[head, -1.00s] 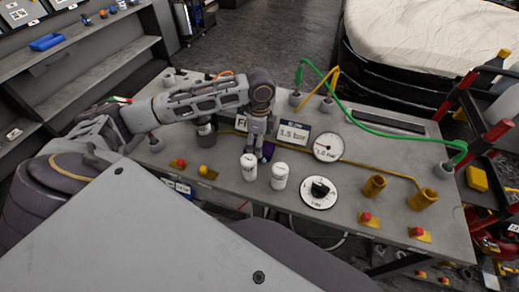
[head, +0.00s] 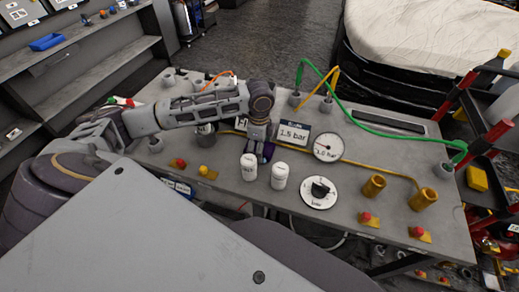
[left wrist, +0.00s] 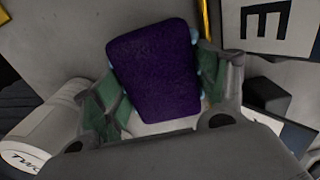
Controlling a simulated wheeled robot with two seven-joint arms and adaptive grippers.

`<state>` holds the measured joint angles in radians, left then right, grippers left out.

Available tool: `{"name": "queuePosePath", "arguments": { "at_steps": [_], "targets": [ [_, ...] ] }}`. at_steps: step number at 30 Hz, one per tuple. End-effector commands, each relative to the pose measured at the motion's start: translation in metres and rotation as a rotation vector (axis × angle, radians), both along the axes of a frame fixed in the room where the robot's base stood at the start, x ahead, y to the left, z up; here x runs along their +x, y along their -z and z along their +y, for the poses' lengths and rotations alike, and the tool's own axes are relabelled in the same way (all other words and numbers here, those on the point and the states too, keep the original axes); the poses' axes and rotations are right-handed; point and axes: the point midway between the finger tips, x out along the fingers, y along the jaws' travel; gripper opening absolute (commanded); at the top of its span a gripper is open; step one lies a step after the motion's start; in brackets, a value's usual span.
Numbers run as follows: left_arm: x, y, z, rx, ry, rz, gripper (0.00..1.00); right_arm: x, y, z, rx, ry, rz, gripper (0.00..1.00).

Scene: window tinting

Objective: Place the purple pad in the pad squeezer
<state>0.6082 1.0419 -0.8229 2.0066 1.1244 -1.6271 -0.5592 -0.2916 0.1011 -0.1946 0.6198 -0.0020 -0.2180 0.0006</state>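The purple pad (left wrist: 155,72) fills the middle of the left wrist view, slightly tilted, between the fingers of my left gripper (left wrist: 153,70). The light-blue fingertips meet its two side edges, so the gripper appears shut on it. In the head view my left gripper (head: 258,145) points down over the grey table, just behind the white bottles. A small bit of the purple pad (head: 266,153) shows there; the rest is hidden. I cannot tell for certain which fixture is the pad squeezer. My right gripper is not in view.
Two white bottles (head: 249,167) (head: 279,176) stand close in front of the gripper. A 1.5 bar sign (head: 293,135), a gauge (head: 328,147) and a black dial (head: 320,190) are to the right. Brass cups (head: 374,185) stand further right. A dark container (head: 206,137) is left of the gripper.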

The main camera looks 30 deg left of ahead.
Motion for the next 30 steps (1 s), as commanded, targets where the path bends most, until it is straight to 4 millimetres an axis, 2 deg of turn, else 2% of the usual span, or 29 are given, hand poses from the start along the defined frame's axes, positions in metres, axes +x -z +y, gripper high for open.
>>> {"name": "queuePosePath", "arguments": {
  "at_steps": [1,8,20,30],
  "targets": [
    [0.000,0.000,0.000,0.000,0.000,0.000,0.60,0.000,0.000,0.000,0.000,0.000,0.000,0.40],
    [0.000,0.000,0.000,0.000,0.000,0.000,0.32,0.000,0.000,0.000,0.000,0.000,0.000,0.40],
    [0.001,-0.009,0.000,0.000,0.000,-0.002,0.32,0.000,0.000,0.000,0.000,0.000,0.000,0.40],
    [0.001,-0.052,0.000,-0.001,0.001,-0.003,0.32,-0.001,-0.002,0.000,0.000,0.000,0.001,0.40]
  ]
}}
